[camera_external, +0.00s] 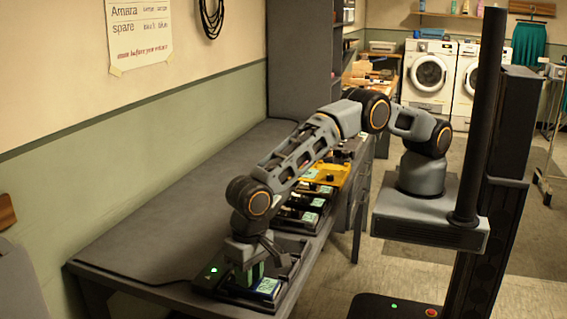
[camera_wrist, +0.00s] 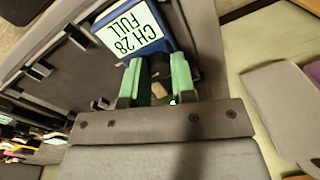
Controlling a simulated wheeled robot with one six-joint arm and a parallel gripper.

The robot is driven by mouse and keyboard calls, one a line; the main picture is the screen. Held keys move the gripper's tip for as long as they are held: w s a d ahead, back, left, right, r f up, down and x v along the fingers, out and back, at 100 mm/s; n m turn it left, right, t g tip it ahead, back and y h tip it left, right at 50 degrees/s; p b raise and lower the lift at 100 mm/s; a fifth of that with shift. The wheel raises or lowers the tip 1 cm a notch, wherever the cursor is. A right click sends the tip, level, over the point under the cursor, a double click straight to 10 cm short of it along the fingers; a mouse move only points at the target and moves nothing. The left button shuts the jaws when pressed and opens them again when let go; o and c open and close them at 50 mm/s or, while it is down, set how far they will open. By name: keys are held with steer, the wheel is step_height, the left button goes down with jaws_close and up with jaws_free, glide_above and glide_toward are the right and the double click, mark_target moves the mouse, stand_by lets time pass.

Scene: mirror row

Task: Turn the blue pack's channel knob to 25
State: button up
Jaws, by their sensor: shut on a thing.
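The blue pack (camera_wrist: 169,37) is at the top of the wrist view, its white display (camera_wrist: 133,28) reading "CH 28 FULL", upside down there. In the external view the blue pack (camera_external: 268,287) sits in a dark cradle at the near end of the bench. My gripper (camera_wrist: 159,78) has green fingers closed around a small knob just beside the display; the fingers mostly hide the knob. In the external view my gripper (camera_external: 250,274) points down over the pack, and I cannot make out the knob there.
The grey bench (camera_external: 170,210) runs along the wall. A yellow pack (camera_external: 328,174) and other packs with lit displays stand further along its front edge, under my arm. A green light (camera_external: 214,269) glows on the near cradle. The bench's wall side is clear.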

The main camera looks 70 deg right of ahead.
steer(key=shift+c, duration=0.4)
steer(key=shift+f+n+b, duration=0.15)
steer(key=shift+n+b, duration=0.45)
jaws_close()
steer(key=shift+r+n+b, duration=0.2)
steer(key=shift+n+b, duration=0.1)
steer(key=shift+n, duration=0.7)
steer(key=o, duration=0.9)
jaws_free()
steer(key=r, duration=1.3)
steer(key=shift+d+r+b, duration=0.4)
